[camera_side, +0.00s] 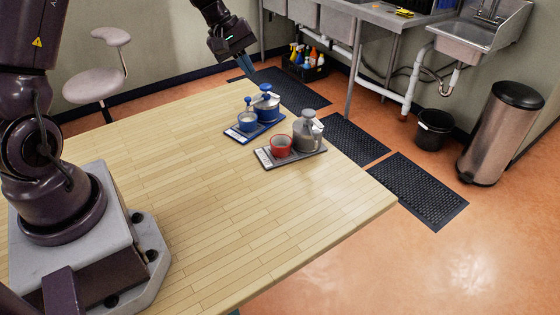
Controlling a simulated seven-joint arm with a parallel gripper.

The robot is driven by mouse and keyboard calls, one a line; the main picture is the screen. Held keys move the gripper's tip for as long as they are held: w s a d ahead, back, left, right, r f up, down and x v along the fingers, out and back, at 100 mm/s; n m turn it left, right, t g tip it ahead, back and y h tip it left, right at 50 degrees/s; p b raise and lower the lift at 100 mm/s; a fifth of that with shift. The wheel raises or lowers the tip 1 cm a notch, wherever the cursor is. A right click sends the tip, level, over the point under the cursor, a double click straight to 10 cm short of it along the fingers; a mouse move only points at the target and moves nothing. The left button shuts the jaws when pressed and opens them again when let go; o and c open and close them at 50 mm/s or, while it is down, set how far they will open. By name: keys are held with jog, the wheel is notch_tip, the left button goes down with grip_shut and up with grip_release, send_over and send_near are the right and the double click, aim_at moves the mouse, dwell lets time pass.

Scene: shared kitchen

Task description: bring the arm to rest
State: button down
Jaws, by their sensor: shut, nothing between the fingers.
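My gripper (246,66) is at the top of the side view, raised above the far edge of the wooden table (210,220). Its blue fingers point down and are shut, with nothing held between them. It is apart from everything on the table. The rest of my arm rises at the left and leaves the picture at the top.
The table's near part is clear. A stool (93,86) stands behind.

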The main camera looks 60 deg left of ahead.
jog(key=s+d+r+m+y, duration=0.1)
jog(key=s+d+r+m, duration=0.3)
jog(key=s, duration=0.3)
jog(key=s+d+r+m+t+y, duration=0.1)
jog(key=s+d+r+m, duration=0.4)
jog(key=s+d, duration=0.2)
jog(key=s+d+r+m+y, duration=0.1)
jog(key=s+d+r+m, duration=0.3)
jog(key=s, duration=0.4)
jog(key=shift+s+d+r+m+t+y, duration=0.2)
jog(key=shift+d+r+m+t+y, duration=0.2)
jog(key=shift+d+r, duration=0.35)
